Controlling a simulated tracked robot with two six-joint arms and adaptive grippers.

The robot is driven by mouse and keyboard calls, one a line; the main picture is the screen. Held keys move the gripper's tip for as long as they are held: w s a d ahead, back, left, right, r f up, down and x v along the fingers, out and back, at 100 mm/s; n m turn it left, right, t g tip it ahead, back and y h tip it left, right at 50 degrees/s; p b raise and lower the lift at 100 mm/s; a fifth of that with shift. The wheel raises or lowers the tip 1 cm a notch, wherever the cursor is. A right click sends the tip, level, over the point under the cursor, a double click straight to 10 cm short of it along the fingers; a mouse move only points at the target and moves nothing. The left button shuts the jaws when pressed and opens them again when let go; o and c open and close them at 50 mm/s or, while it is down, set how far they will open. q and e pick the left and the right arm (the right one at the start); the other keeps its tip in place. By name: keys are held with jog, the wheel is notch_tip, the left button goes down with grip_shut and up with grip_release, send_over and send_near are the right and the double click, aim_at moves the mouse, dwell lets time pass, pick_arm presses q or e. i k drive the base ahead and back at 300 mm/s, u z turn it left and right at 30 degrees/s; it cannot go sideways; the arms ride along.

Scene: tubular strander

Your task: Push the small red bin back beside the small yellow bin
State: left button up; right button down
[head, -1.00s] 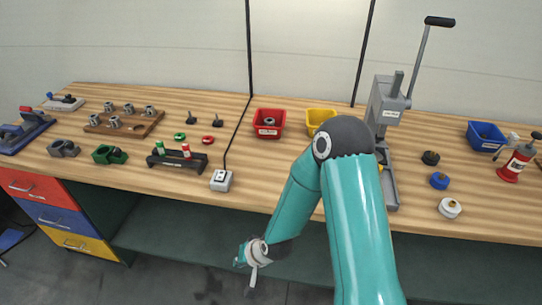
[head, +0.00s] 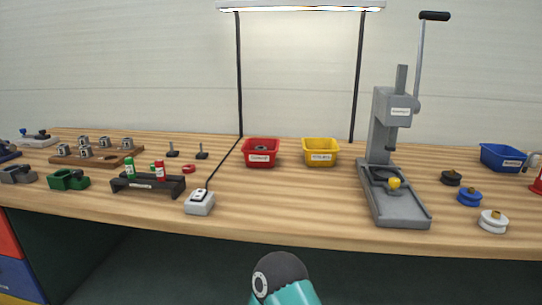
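The small red bin (head: 261,158) stands upright on the wooden bench near the back, with a label on its front and a grey ring-like part inside. The small yellow bin (head: 320,157) stands to its right, also labelled, with a gap between them. The two bins look about level in depth. Only a rounded dark joint and a teal link of one of my arms show at the bottom centre, below the bench edge. Neither gripper is in view, and nothing of mine touches the bins.
A grey arbor press (head: 398,205) stands right of the yellow bin. A grey switch box (head: 200,203) with a black cable sits front left of the red bin. A black rack (head: 148,186) is further left. The bench in front of both bins is clear.

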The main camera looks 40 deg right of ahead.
aim_at(253, 158)
jog(key=z, duration=1.2)
jog(key=k, duration=0.45)
jog(key=u, duration=0.4)
jog(key=i, duration=0.45)
